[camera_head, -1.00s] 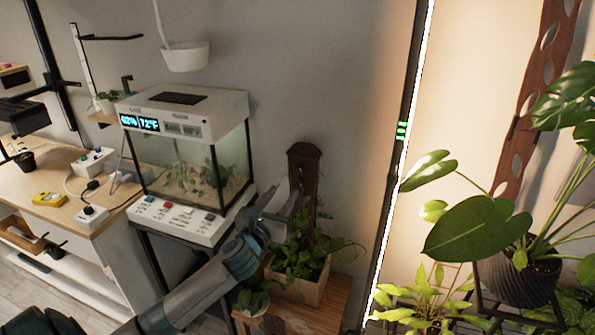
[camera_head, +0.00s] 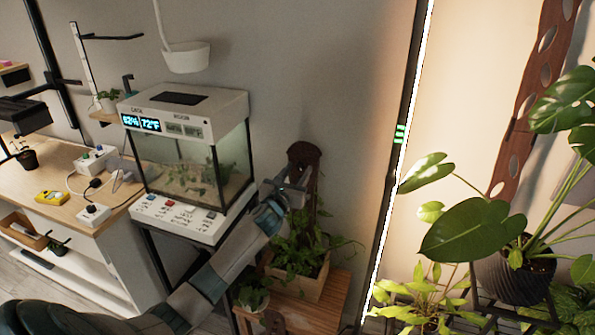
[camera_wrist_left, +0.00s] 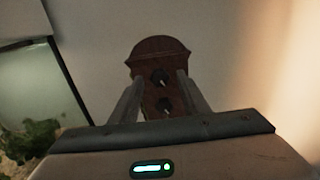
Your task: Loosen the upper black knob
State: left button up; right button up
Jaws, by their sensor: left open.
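A dark brown wooden post with a rounded top (camera_head: 305,155) rises from a planter box and also shows in the left wrist view (camera_wrist_left: 161,49). The upper black knob (camera_wrist_left: 159,77) sits on its face, with a lower black knob (camera_wrist_left: 164,103) below it. My left gripper (camera_head: 293,182) is in front of the post's upper part, open and empty. In the left wrist view its two fingers stand on either side of the knobs (camera_wrist_left: 160,82); I cannot tell whether they touch the post. The knobs are not discernible in the head view. My right gripper is not in view.
A glass terrarium (camera_head: 190,150) with a white lid stands close left of my left arm. A wooden planter box (camera_head: 300,277) with leafy plants is below the gripper, on a wooden stand (camera_head: 322,312). A large potted monstera (camera_head: 480,228) is at the right. Bare wall lies behind the post.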

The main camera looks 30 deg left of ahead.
pick_arm(q)
jog(key=c, duration=1.1)
jog(key=shift+o, duration=0.2)
